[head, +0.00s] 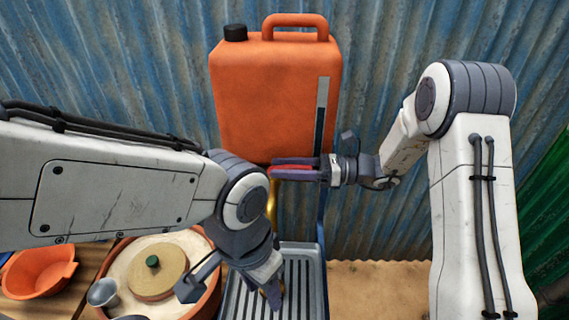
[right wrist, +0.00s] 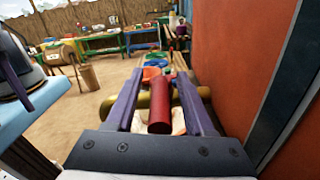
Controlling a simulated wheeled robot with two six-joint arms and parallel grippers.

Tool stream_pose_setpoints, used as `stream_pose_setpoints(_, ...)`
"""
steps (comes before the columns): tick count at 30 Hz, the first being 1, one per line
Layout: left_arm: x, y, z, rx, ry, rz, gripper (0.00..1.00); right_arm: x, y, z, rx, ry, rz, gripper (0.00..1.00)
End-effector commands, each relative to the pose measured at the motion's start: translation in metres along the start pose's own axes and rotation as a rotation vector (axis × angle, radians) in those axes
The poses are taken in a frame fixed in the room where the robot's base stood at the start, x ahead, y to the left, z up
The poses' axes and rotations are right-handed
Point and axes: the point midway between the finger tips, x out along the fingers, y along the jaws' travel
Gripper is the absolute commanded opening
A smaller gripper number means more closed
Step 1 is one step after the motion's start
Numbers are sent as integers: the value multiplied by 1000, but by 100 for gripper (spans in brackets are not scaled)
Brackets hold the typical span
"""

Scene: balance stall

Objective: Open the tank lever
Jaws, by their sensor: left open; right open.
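The orange tank (head: 265,100) stands against the corrugated wall, with a black cap and a dark gauge strip. Its red lever (right wrist: 160,104) lies between the two purple fingers of my right gripper (right wrist: 157,88) in the right wrist view, with visible gaps at the sides. My right gripper (head: 290,168) is open at the tank's lower front in the head view, where a strip of red shows by its fingers. The brass tap (head: 272,200) is partly hidden below. My left gripper (head: 232,288) is open and low, over the left side of the drip tray.
The grey ribbed drip tray (head: 303,275) lies below the tap. At the lower left are a round tub (head: 208,300) with a lidded pot (head: 158,272), a small metal cup (head: 102,292) and an orange bowl (head: 38,275). Bare sandy ground (head: 375,285) lies right of the tray.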

Motion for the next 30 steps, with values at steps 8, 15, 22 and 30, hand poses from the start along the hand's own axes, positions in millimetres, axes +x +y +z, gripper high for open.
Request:
stream_pose_setpoints(8,0,0,0,0,0,0,50,0,0,0,0,0,0,38)
stream_pose_setpoints(15,0,0,0,0,0,0,50,0,1,-1,1,1,3,0)
stream_pose_setpoints(22,0,0,0,0,0,0,50,0,2,-1,3,2,7,0)
stream_pose_setpoints(30,0,0,0,0,0,0,50,1,3,-1,6,1,9,0)
